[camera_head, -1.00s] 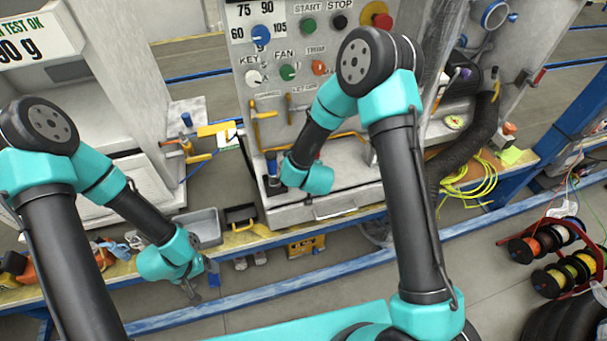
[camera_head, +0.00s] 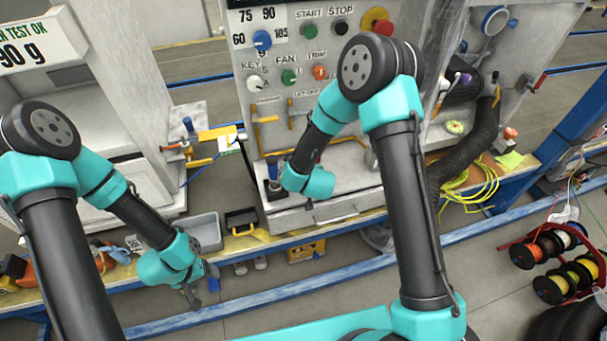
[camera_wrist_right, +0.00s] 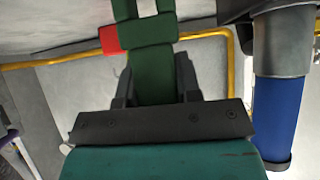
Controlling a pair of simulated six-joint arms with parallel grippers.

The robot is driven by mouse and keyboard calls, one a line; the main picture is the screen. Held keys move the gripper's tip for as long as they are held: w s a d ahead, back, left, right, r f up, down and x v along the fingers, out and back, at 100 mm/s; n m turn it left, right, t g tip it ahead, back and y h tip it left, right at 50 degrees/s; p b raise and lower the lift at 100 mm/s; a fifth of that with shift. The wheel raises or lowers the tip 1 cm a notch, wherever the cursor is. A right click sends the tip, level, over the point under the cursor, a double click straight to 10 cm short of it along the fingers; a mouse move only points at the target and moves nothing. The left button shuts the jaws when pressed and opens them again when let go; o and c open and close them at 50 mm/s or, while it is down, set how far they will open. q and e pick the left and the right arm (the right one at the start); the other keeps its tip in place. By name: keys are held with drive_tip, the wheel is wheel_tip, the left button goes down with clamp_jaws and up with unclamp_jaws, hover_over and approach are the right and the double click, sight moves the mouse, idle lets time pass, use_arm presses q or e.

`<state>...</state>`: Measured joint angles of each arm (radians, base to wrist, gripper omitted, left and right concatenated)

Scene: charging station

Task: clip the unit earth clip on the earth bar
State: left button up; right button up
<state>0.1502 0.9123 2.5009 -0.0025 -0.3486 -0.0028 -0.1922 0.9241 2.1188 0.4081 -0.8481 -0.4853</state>
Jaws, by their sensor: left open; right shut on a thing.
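In the right wrist view my right gripper (camera_wrist_right: 155,82) is shut on a green clip-like piece (camera_wrist_right: 150,45) with a red block at its left side; this looks like the unit earth clip. A yellow bar (camera_wrist_right: 60,62) runs behind it and bends down at the right. Whether this is the earth bar, and whether the clip touches it, I cannot tell. In the head view the right gripper and clip are hidden behind my right wrist, at the front of the grey control panel (camera_head: 290,120). My left gripper (camera_head: 198,291) hangs open and empty in front of the bench.
A blue cylindrical handle (camera_wrist_right: 278,120) stands close to the right of my right gripper. Yellow pipes (camera_head: 262,130) are on the panel face. A grey tray (camera_head: 204,232) sits on the bench. A black hose (camera_head: 475,150) and yellow cable (camera_head: 470,185) lie at the right.

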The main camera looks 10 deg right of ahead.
drive_tip(key=shift+r, duration=0.5)
wheel_tip(320, 180, up, 3)
drive_tip(key=shift+s+f, duration=0.1)
drive_tip(key=shift+f, duration=0.05)
drive_tip(key=s+a, duration=0.1)
drive_tip(key=s, duration=0.6)
drive_tip(key=s+a+r, duration=0.1)
drive_tip(key=s+a, duration=0.1)
drive_tip(key=s, duration=0.6)
drive_tip(key=shift+s+a, duration=0.25)
drive_tip(key=shift+r, duration=0.15)
drive_tip(key=w+a+r, duration=0.1)
drive_tip(key=w+r, duration=0.2)
drive_tip(key=r, duration=0.6)
drive_tip(key=w+a+r, duration=0.1)
drive_tip(key=w+r, duration=0.3)
drive_tip(key=r, duration=0.4)
drive_tip(key=w+a+r, duration=0.1)
drive_tip(key=w+r, duration=0.3)
drive_tip(key=r, duration=0.5)
drive_tip(key=shift+w+a+r+m+h, duration=0.15)
drive_tip(key=shift+w+r+m+h, duration=0.15)
drive_tip(key=shift+m+h, duration=0.1)
